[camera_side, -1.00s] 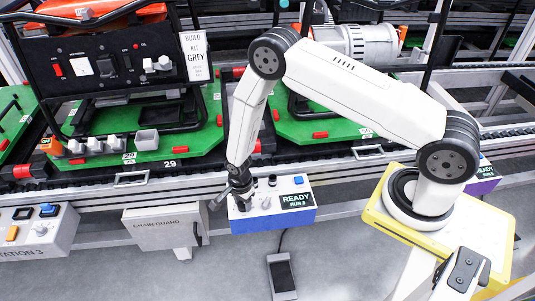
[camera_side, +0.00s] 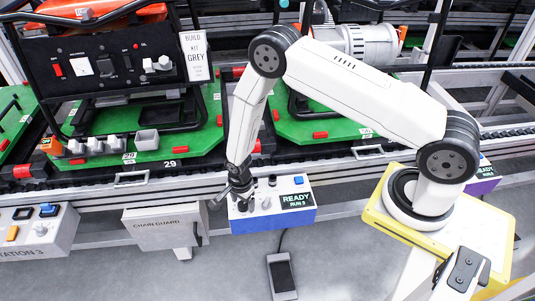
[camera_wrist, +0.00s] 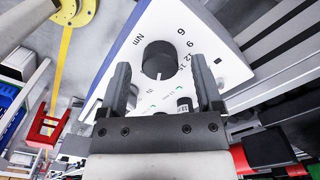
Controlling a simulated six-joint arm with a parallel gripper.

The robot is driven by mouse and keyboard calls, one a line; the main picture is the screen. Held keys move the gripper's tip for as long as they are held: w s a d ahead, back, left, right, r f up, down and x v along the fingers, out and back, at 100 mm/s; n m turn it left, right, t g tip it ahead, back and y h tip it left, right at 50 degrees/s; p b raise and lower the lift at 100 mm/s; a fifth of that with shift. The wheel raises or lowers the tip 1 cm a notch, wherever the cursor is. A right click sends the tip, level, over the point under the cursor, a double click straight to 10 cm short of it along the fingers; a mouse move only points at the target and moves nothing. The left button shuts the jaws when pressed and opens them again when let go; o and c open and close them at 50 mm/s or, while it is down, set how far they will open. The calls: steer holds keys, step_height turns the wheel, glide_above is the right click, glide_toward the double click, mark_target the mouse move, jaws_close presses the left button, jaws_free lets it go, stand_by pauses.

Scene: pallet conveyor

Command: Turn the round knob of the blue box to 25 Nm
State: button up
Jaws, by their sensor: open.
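The blue box (camera_side: 272,223) has a light top with knobs, a small blue button and a display reading "READY RUN 3". My gripper (camera_side: 240,203) is at the left end of its top in the side view, hiding part of the controls. In the wrist view, my gripper (camera_wrist: 161,68) is open. The black round knob (camera_wrist: 158,56) sits between its two fingers, with a gap on each side. A white mark shows on the knob's lower edge.
A grey chain guard (camera_side: 163,228) stands left of the blue box, and a station box (camera_side: 38,232) is at far left. Behind runs the conveyor with green pallets (camera_side: 190,150).

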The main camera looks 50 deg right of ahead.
mark_target(243, 204)
steer(key=shift+r, duration=3.7)
steer(key=shift+r, duration=0.15)
steer(key=shift+r, duration=0.25)
steer(key=s+d+r+n+t, duration=0.1)
steer(key=s+d+r+n, duration=0.1)
steer(key=s+r+n, duration=0.4)
steer(key=s+d+r+n+t, duration=0.1)
steer(key=s+d+r+n, duration=0.1)
steer(key=s+r+n, duration=0.5)
step_height(243, 204, up, 8)
steer(key=n, duration=0.5)
steer(key=shift+d+r+t, duration=0.25)
steer(key=shift+d+t, duration=0.05)
steer(key=shift+d, duration=0.05)
